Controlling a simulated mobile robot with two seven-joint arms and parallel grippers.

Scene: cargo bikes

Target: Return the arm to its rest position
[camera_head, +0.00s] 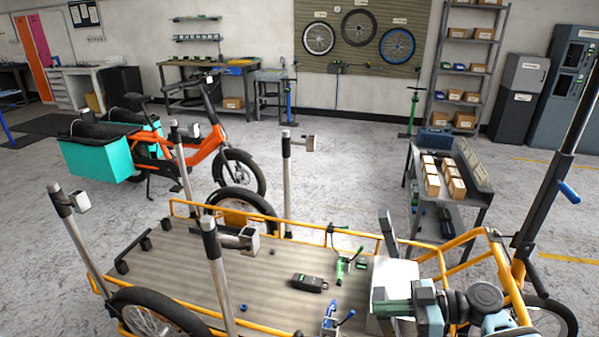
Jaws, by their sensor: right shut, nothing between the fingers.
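My right arm comes in at the bottom right, with dark and grey-green links over the front end of the yellow cargo bike (185,306). My right gripper (379,300) points left, beside a pale box-like part (398,273) at the front of the bike's bed. It is shut and holds nothing that I can see. Its fingertips are small and partly merge with the parts behind. My left gripper and arm are not in view.
On the wooden bed (190,262) lie a black device (309,283), a green tool (341,266) and a blue tool (330,320). Upright posts (287,185) rise around the bed. A trolley with boxes (447,184) stands behind right. An orange bike (200,150) stands behind left.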

